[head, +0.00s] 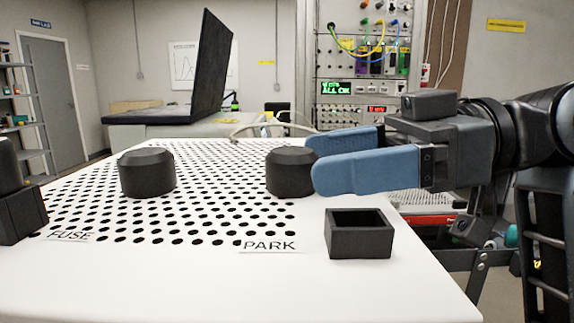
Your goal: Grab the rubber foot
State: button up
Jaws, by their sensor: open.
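Two black, round rubber-like feet stand on the white perforated panel (225,232). One foot (148,174) is at the left and the other foot (290,174) is near the middle. My gripper (314,158) comes in from the right with its two blue fingers apart. Its fingertips are at the right side of the middle foot, with the near fingertip overlapping that foot's right edge in the picture. I cannot tell whether they touch. Nothing shows between the fingers.
An open black square holder (360,241) stands at the front right near the PARK label (269,246). A black block-like part (14,205) is cut off at the left edge near the FUSE label (72,236). The panel between the two feet is clear. A dark screen (198,72) stands behind.

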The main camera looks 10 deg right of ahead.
aim_at(292, 150)
jog(key=x, duration=0.4)
jog(key=shift+w+a+r, duration=0.1)
jog(key=shift+a+r, duration=0.05)
jog(key=c, duration=1.1)
